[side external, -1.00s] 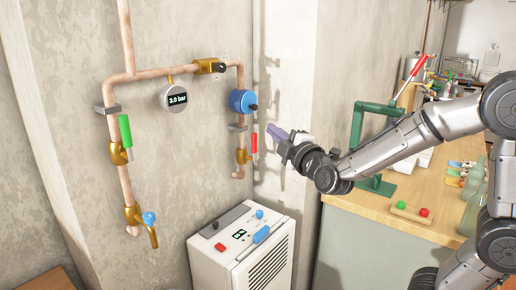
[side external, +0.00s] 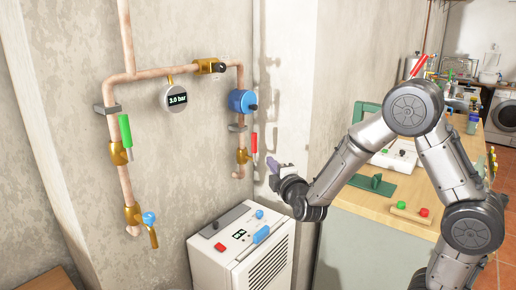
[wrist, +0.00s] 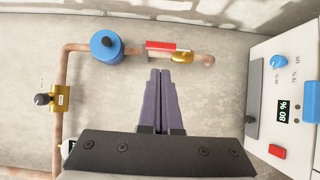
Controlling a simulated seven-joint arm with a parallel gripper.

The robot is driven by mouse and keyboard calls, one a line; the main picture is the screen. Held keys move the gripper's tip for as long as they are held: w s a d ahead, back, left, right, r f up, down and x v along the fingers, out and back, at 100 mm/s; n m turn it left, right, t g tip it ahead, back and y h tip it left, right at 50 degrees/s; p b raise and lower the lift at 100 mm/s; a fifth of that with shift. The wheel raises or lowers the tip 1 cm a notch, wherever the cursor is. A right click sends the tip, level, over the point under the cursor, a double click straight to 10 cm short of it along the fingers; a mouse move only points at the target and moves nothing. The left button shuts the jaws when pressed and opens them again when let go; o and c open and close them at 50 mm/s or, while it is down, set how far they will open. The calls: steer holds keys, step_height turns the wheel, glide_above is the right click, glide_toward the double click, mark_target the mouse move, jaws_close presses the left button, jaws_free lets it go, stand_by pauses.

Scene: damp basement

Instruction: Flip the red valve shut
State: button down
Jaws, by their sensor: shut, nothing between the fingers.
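The red valve has a red lever handle (side external: 254,143) that stands upright in the side view, along its pipe, above a brass body (side external: 242,156). In the wrist view the red handle (wrist: 168,46) lies parallel to the copper pipe, beside the brass body (wrist: 182,57). My gripper (side external: 271,164) is shut and empty, right of and slightly below the handle in the side view. In the wrist view its purple fingers (wrist: 160,72) point toward the valve, with the tips just short of the handle; I cannot tell the exact gap in depth.
A blue round fitting (side external: 242,101) sits on the same pipe above the valve. A green-handled valve (side external: 126,131) and a gauge (side external: 176,98) are further left. A white machine (side external: 240,245) stands below the valve. A wooden bench (side external: 390,205) lies to the right.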

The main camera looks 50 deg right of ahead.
mark_target(255, 143)
steer(key=x, duration=1.3)
steer(key=shift+s+d+r+m+g, duration=0.1)
steer(key=shift+d+r+m+g, duration=0.05)
steer(key=shift+d+m+g, duration=0.3)
steer(key=d+f+m+g+y, duration=0.1)
steer(key=d+f+m+y, duration=0.1)
steer(key=d, duration=0.4)
steer(key=shift+d+f+m+g+y, duration=0.2)
steer(key=shift+d+m+g+y, duration=0.35)
steer(key=shift+m, duration=0.7)
steer(key=shift+a+f+y, duration=0.1)
steer(key=shift+a+y, duration=0.15)
steer(key=shift+a+f, duration=0.2)
steer(key=shift+a, duration=0.45)
